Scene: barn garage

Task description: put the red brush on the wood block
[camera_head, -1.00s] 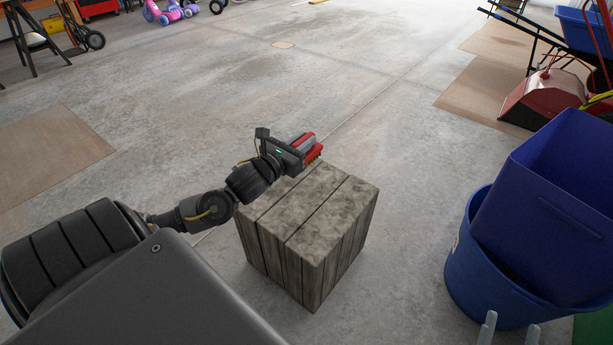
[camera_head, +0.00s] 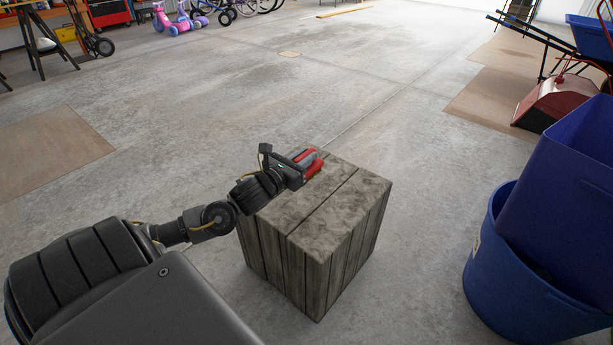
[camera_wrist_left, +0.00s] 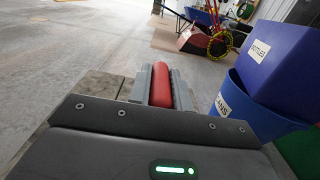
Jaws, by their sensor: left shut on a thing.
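The wood block (camera_head: 335,215) is a grey, weathered cube of planks standing on the concrete floor in the middle of the head view. My left gripper (camera_head: 305,165) is shut on the red brush (camera_head: 314,167) over the far left part of the block's top. In the left wrist view the brush's red handle (camera_wrist_left: 161,88) lies between the two grey fingers, with the block's top (camera_wrist_left: 100,85) beside and below. I cannot tell whether the brush touches the block; its underside is hidden. My right gripper is not in view.
Blue bins (camera_head: 530,265) stand on the floor right of the block, with a gap between. A red machine (camera_head: 562,100) and a wheelbarrow (camera_head: 590,35) are at the back right. A ride-on toy (camera_head: 178,20) is far left. The floor behind the block is clear.

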